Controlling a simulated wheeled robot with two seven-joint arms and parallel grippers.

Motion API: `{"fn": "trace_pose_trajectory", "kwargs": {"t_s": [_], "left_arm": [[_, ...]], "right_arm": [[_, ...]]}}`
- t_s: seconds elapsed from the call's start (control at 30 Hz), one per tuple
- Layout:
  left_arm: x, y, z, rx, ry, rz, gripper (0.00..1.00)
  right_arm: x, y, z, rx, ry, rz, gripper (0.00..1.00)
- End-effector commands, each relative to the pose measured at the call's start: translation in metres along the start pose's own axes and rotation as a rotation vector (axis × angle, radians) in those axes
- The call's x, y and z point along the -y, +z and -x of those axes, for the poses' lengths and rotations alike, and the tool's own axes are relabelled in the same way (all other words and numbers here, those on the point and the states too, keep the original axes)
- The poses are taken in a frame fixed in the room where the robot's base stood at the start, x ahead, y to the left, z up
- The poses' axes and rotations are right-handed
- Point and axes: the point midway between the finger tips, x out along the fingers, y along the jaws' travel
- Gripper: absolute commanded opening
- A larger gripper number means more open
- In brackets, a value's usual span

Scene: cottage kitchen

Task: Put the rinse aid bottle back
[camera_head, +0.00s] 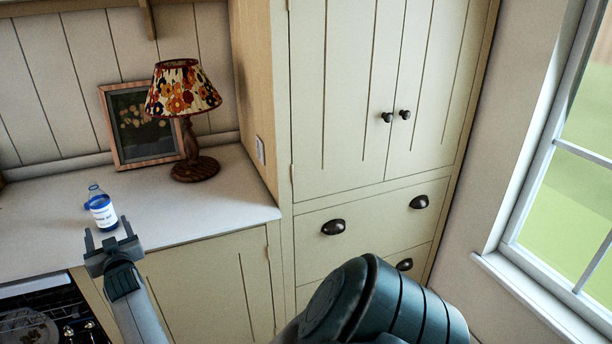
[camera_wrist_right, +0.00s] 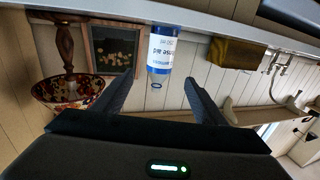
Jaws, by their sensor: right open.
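The rinse aid bottle (camera_head: 102,212) is a clear bottle with blue liquid and a white label. It stands upright on the pale countertop (camera_head: 230,205), near its front edge. My right gripper (camera_head: 107,232) is open and empty, just in front of the bottle at the counter edge. In the right wrist view, which is upside down, the bottle (camera_wrist_right: 161,52) appears between and just beyond the spread fingertips (camera_wrist_right: 160,77). No finger visibly grips it. My left gripper is not in view.
A lamp with a floral shade (camera_head: 183,90) and a framed picture (camera_head: 143,125) stand behind the bottle. A tall cream cupboard (camera_head: 345,100) borders the counter on the right. A dark rack (camera_head: 45,322) shows below the counter. The wrist view shows a yellowish block (camera_wrist_right: 236,53) beside the bottle.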

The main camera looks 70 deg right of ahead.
Motion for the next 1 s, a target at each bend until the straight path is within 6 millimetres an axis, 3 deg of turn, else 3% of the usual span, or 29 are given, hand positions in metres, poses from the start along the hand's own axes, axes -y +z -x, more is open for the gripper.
{"fn": "trace_pose_trajectory", "kwargs": {"t_s": [0.27, 0.53, 0.67, 0.83, 1.0], "left_arm": [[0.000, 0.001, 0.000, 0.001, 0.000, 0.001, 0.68], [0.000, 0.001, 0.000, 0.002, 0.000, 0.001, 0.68], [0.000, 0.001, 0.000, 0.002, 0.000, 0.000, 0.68], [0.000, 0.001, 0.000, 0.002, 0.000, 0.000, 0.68], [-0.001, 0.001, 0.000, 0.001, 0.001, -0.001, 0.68]], "right_arm": [[0.002, -0.005, 0.021, -0.042, -0.036, 0.033, 0.65], [0.026, -0.017, 0.081, -0.130, -0.160, 0.086, 0.65], [0.042, -0.011, 0.111, -0.145, -0.229, 0.100, 0.65], [0.067, 0.023, 0.146, -0.113, -0.323, 0.119, 0.65], [0.085, 0.086, 0.169, -0.019, -0.395, 0.143, 0.65]]}}
